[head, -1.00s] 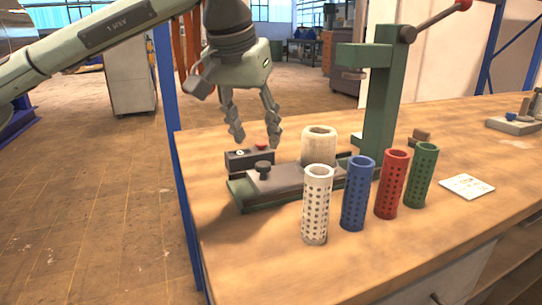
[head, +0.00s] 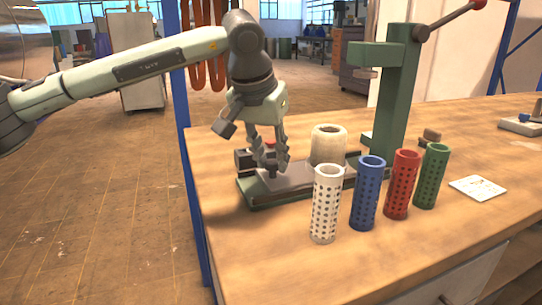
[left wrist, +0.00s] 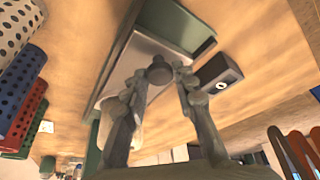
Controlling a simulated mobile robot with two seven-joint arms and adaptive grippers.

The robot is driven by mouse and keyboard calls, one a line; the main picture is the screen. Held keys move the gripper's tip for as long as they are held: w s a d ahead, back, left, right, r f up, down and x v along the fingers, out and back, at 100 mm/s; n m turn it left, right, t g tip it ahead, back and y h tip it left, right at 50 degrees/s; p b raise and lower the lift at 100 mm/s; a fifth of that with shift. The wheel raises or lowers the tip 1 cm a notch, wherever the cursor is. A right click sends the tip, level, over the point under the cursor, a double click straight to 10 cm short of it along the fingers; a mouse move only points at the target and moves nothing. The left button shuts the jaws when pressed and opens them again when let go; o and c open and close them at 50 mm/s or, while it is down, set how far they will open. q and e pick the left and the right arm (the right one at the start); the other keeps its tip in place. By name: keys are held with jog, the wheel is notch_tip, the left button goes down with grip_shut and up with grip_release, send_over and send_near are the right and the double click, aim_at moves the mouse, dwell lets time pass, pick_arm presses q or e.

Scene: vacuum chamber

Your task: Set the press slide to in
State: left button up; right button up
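The press slide is a grey plate (head: 300,182) with a dark round knob, lying in a green base (head: 270,201) on the bench. It extends left from under the green press (head: 393,95). My left gripper (head: 274,166) points down at the slide's left end, with its fingers over the knob. In the left wrist view the knob (left wrist: 160,71) shows between the two fingertips, which are apart; contact with it is unclear. An off-white cup (head: 327,146) stands at the slide's right part. My right gripper is not in view.
White (head: 325,205), blue (head: 367,193), red (head: 402,184) and green (head: 431,176) perforated tubes stand in front of the slide. A dark box (head: 243,160) with a red button sits behind the slide's left end. A white card (head: 477,188) lies right. The bench's front left is clear.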

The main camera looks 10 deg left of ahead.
aim_at(308, 163)
pick_arm(q)
grip_shut()
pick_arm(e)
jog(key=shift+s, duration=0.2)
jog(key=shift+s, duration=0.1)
pick_arm(q)
jog(key=shift+w+d+r, duration=0.1)
jog(key=shift+w+d, duration=0.05)
jog(key=shift+d, duration=0.15)
jog(key=w+d, duration=0.2)
jog(key=d, duration=0.1)
jog(key=w+d+p, duration=0.1)
jog(key=d, duration=0.1)
jog(key=shift+w+d, duration=0.15)
jog(key=shift+w, duration=0.15)
jog(key=shift+w+d, duration=0.15)
jog(key=shift+d, duration=0.05)
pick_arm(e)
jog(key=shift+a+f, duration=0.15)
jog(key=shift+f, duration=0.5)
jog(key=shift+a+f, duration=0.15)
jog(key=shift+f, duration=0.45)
